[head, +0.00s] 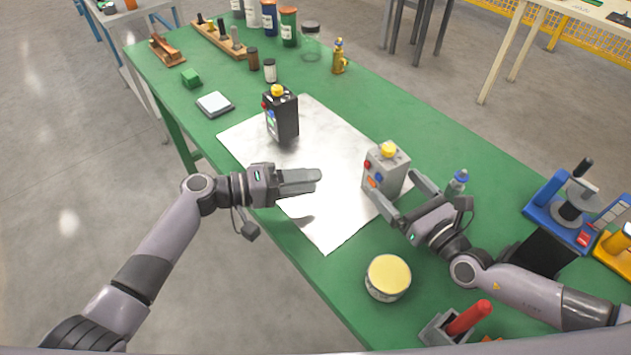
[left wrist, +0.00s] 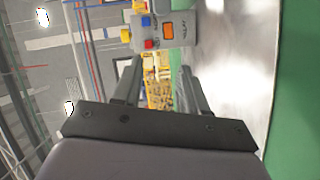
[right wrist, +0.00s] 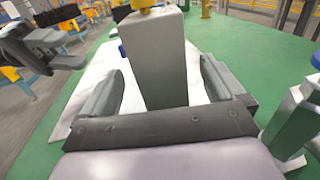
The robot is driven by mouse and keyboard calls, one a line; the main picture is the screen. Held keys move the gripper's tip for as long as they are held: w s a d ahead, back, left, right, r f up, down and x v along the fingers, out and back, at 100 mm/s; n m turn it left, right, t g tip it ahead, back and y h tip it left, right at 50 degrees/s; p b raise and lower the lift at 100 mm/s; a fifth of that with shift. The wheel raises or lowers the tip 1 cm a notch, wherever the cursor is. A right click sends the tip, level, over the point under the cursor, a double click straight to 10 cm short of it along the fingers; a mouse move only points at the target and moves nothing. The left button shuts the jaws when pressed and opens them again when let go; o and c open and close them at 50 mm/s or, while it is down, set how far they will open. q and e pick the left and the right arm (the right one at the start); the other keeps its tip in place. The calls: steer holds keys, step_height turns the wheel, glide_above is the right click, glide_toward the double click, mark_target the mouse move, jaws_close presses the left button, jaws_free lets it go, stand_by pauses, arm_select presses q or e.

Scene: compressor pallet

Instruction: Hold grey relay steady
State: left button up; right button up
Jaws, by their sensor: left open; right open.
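The grey relay (head: 386,171) is a grey box with a yellow knob on top and red, blue and orange parts on its face. It stands upright on the silver sheet (head: 310,160). My right gripper (head: 396,198) is open, its fingers on either side of the relay's near end; contact cannot be told. In the right wrist view the relay (right wrist: 155,65) stands between the spread fingers. My left gripper (head: 318,180) is open and empty above the sheet, left of the relay. In the left wrist view the relay (left wrist: 180,32) is ahead of its fingers.
A black box with a yellow knob (head: 282,115) stands at the back of the sheet. A yellow-lidded tin (head: 388,277) stands near the front. A small blue-capped bottle (head: 457,181) is right of my right gripper. Blue equipment (head: 560,205) stands at the right.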

mark_target(380, 168)
arm_select(q)
steer(key=shift+s+d+r+g+h, duration=0.25)
steer(key=shift+s+d+r+g, duration=0.1)
steer(key=shift+d, duration=0.15)
steer(key=shift+s+d+r+g+h, duration=0.25)
steer(key=shift+s+d+g, duration=0.1)
steer(key=shift+d, duration=0.15)
arm_select(e)
steer(key=shift+w, duration=0.1)
steer(key=shift+w+a, duration=0.2)
steer(key=shift+w, duration=0.1)
steer(key=shift+x, duration=3.15)
arm_select(q)
steer(key=shift+d, duration=0.1)
arm_select(e)
steer(key=c, duration=1.3)
arm_select(q)
jaws_close()
steer(key=shift+s, duration=0.1)
